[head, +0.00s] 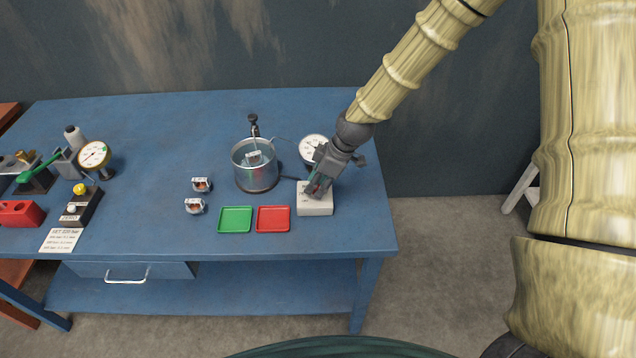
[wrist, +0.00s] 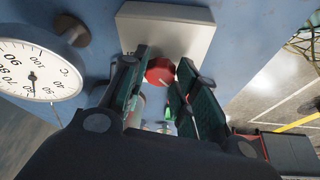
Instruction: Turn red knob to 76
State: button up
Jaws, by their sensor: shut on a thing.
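The red knob (wrist: 160,72) sits on the face of a white box (wrist: 190,22) in the wrist view. In the head view the white box (head: 315,208) stands near the table's right front corner, with the knob mostly hidden by my gripper (head: 318,190). My gripper (wrist: 164,66) is shut on the red knob, one finger on each side. A round white dial marked °C (wrist: 35,72) is left of the box in the wrist view; its exact reading is hard to tell. It also shows in the head view (head: 312,147), partly behind my gripper.
A metal pot (head: 256,178) with a part hung in it stands left of the box. Green (head: 235,219) and red (head: 273,219) trays lie at the front edge. Two small metal parts (head: 202,185) lie left of the pot. A pressure gauge (head: 94,155) stands at the left.

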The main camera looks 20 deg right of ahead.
jog(key=m+t+h, duration=0.1)
jog(key=m, duration=0.3)
jog(key=shift+a, duration=0.1)
jog(key=shift+s+a+m+t+h, duration=0.1)
jog(key=shift+m+t+h, duration=0.25)
jog(key=shift+m, duration=0.75)
jog(key=shift+m+t+h, duration=0.25)
jog(key=shift+m+h, duration=0.1)
jog(key=shift+m, duration=0.75)
jog(key=o, duration=1)
jog(key=shift+r, duration=0.1)
jog(key=v, duration=1.2)
